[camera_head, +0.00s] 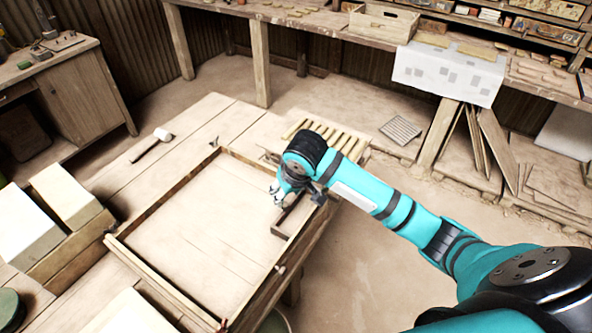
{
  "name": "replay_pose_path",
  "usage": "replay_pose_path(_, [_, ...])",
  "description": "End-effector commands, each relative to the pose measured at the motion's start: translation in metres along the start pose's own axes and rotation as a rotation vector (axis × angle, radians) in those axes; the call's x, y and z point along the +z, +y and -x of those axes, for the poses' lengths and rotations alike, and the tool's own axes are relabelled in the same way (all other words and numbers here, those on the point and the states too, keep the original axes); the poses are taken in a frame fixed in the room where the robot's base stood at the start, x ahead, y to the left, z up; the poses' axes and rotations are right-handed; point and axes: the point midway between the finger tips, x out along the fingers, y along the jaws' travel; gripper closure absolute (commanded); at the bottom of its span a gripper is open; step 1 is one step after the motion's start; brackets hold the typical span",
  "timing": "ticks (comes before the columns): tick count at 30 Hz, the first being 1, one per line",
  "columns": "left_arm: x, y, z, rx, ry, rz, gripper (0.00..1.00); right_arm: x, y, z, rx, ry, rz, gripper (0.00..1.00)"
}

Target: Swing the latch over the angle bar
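A wooden frame (165,192) lies on the work table. A dark angle bar (279,233) lies inside the frame along its right side, with its far part hidden by my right gripper. My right gripper (280,199) points down over the bar's far end. Its fingers are small and partly covered by the wrist, so I cannot tell whether they are open or shut, or touching anything. A small fitting (281,269) sits on the frame's right rail; I cannot tell whether it is the latch. My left gripper is not in view.
A white-headed mallet (161,134) lies on the table's far left. Pale blocks (66,194) stand left of the frame. A slatted rack (330,136) is behind my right arm. The frame's inside is mostly bare. Shelves and a bench (300,20) line the back.

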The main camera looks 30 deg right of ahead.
Motion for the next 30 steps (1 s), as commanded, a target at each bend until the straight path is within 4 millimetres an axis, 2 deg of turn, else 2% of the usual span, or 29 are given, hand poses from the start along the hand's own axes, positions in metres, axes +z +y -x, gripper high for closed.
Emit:
replay_pose_path(1, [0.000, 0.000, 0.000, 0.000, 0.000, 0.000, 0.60, -0.025, 0.018, 0.009, 0.032, 0.011, -0.040, 0.58])
replay_pose_path(3, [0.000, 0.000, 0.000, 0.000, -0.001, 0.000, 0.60, -0.047, 0.036, 0.020, 0.059, 0.014, -0.100, 0.58])
replay_pose_path(6, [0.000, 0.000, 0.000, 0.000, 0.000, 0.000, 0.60, -0.071, 0.056, 0.034, 0.085, 0.021, -0.171, 0.58])
replay_pose_path(10, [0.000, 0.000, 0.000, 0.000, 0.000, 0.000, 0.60, -0.085, 0.070, 0.044, 0.100, 0.024, -0.223, 0.58])
replay_pose_path(13, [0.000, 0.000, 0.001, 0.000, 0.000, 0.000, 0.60, -0.087, 0.073, 0.042, 0.103, 0.022, -0.235, 0.58])
replay_pose_path(17, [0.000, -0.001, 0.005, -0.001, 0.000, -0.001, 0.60, -0.088, 0.074, 0.027, 0.103, 0.021, -0.236, 0.58])
replay_pose_path(20, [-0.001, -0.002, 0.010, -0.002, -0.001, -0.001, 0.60, -0.087, 0.076, 0.007, 0.103, 0.019, -0.236, 0.58])
replay_pose_path(30, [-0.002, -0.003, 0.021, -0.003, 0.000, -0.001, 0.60, -0.088, 0.084, -0.068, 0.104, 0.021, -0.234, 0.58])
